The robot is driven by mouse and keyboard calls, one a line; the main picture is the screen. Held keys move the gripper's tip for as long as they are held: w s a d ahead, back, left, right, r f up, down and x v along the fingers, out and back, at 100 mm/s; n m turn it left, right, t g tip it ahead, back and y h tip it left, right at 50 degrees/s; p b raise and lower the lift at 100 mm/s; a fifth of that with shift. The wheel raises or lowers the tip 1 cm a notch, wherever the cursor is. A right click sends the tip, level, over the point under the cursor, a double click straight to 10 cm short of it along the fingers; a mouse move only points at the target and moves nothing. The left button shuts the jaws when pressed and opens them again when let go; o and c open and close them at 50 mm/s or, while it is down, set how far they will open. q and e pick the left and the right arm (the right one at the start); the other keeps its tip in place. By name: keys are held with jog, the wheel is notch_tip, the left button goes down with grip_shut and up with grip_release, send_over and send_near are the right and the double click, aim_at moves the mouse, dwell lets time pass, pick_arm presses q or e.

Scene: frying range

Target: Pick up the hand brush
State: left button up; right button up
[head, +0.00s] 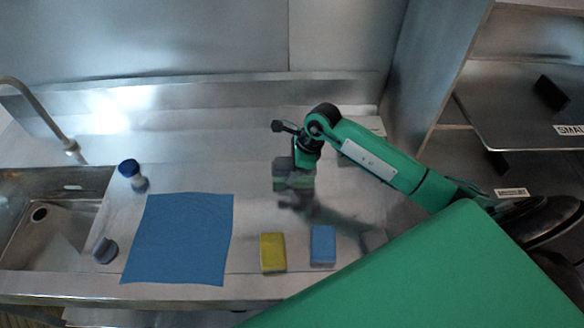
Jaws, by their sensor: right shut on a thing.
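My right gripper (293,172) reaches in from the right and points down over the middle of the steel counter. It is shut on a small block-like grey and green thing, which I take to be the hand brush (291,183). Its outline merges with the gripper, so its exact shape and the fingertips are hard to make out. A dark shadow lies on the counter just below it. I cannot tell whether it touches the counter. My left gripper is not in view.
A blue cloth (181,240) lies left of centre, with a blue-capped bottle (132,174) and a grey object (105,251) beside it. A yellow sponge (273,252) and blue sponge (323,246) lie near the front edge. A sink (60,225) is left; shelves (530,110) stand right.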

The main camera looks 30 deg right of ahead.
jog(key=shift+r, duration=0.25)
notch_tip(320, 180, up, 20)
jog(key=b, duration=0.5)
jog(key=shift+f, duration=0.15)
